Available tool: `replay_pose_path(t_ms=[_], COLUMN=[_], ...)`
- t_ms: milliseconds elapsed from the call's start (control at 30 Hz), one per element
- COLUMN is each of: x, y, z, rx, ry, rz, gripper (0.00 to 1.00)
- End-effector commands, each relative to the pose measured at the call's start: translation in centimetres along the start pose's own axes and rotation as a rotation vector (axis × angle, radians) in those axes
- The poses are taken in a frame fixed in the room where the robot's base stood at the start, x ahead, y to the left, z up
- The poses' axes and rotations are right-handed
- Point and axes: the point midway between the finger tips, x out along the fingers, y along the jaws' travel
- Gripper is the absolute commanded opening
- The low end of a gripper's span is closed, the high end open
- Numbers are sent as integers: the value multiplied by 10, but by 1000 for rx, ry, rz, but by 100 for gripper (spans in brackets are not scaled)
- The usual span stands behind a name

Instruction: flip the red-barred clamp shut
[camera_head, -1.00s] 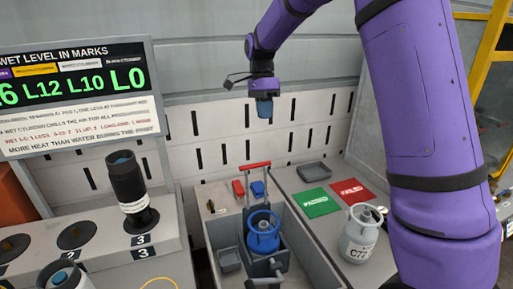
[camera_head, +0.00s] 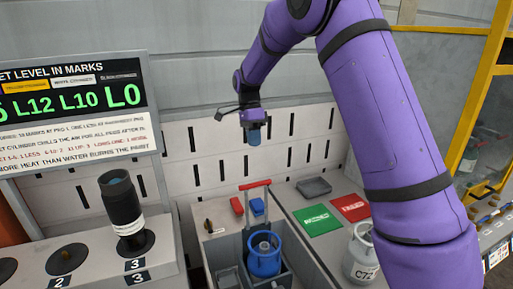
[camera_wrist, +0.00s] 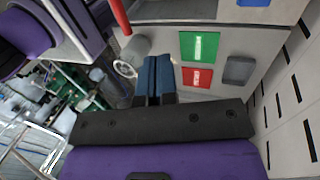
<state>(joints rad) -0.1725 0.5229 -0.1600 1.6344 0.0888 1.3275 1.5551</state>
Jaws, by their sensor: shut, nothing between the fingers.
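The clamp's red bar (camera_head: 255,184) stands up at the back of the cradle that holds a blue cylinder (camera_head: 264,262), on dark uprights. In the wrist view part of a red bar (camera_wrist: 121,15) shows at the top left. My gripper (camera_head: 255,136) hangs above and behind the bar, pointing down, apart from it. In the wrist view its blue fingers (camera_wrist: 153,76) are together with nothing between them. The lower part of the clamp is partly hidden by the cylinder.
A green mat (camera_head: 316,220), a red mat (camera_head: 351,207) and a grey tray (camera_head: 314,187) lie to the right. A grey cylinder (camera_head: 359,262) stands partly behind my arm. A black cylinder (camera_head: 121,205) stands left.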

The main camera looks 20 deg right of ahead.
Motion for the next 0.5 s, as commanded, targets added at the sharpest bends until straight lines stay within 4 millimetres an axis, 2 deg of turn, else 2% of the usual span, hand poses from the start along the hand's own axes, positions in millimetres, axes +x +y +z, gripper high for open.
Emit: replay_pose_path(t_ms=[400, 500], x=[78, 86], y=[0, 11], z=[0, 0], rx=[0, 0], ry=[0, -1], rz=[3, -1], gripper=[0, 0])
